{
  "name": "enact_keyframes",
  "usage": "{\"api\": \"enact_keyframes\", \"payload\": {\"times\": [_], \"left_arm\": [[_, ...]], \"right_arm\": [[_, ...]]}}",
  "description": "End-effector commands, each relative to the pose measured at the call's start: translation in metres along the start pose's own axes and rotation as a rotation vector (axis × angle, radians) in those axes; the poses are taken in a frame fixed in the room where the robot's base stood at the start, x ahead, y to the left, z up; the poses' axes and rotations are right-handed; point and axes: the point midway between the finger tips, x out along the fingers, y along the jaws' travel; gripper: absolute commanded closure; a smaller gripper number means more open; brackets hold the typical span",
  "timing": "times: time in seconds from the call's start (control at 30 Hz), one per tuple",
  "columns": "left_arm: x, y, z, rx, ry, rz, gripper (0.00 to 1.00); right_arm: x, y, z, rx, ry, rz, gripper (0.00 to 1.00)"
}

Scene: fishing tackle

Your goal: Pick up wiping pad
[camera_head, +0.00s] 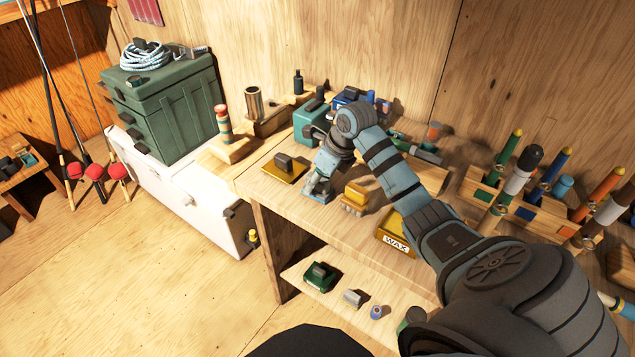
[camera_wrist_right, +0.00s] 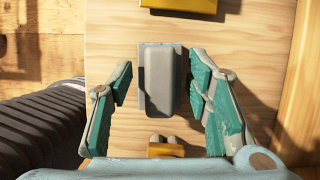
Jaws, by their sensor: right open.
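A grey block-shaped pad with a raised grip (camera_wrist_right: 162,82) lies on the wooden workbench in the right wrist view. I take it to be the wiping pad. My right gripper (camera_wrist_right: 160,88) is open, with one teal-padded finger on each side of the pad and a visible gap on both sides. In the head view my right gripper (camera_head: 318,190) points down at the bench, between a yellow pad with a dark grip (camera_head: 284,167) and a yellow brush-like block (camera_head: 355,196). It hides most of the grey pad there. My left gripper is not in view.
A yellow wax tin (camera_head: 395,243) sits at the bench's front edge. A teal box (camera_head: 308,122) and a rod rack (camera_head: 490,190) stand behind. The lower shelf holds a green pad (camera_head: 320,276) and small items. A white cooler (camera_head: 190,205) stands left.

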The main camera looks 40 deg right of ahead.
Motion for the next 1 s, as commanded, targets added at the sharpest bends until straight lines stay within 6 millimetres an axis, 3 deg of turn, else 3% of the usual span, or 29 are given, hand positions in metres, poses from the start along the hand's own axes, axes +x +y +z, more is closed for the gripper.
{"api": "enact_keyframes", "payload": {"times": [0.07,0.3,0.67,0.87,1.0], "left_arm": [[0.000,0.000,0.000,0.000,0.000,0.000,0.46],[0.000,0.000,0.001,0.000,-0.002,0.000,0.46],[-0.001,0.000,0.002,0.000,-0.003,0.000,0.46],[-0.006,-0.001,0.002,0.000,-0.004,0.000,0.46],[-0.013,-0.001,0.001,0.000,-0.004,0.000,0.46]], "right_arm": [[-0.001,0.000,0.000,0.000,0.000,0.000,0.58],[-0.001,0.000,0.000,0.000,0.000,0.000,0.97],[-0.009,0.000,0.004,-0.001,-0.003,0.000,0.98],[-0.049,-0.001,0.021,-0.002,-0.007,-0.003,0.98],[-0.102,-0.001,0.043,-0.002,-0.008,-0.002,0.98]]}}
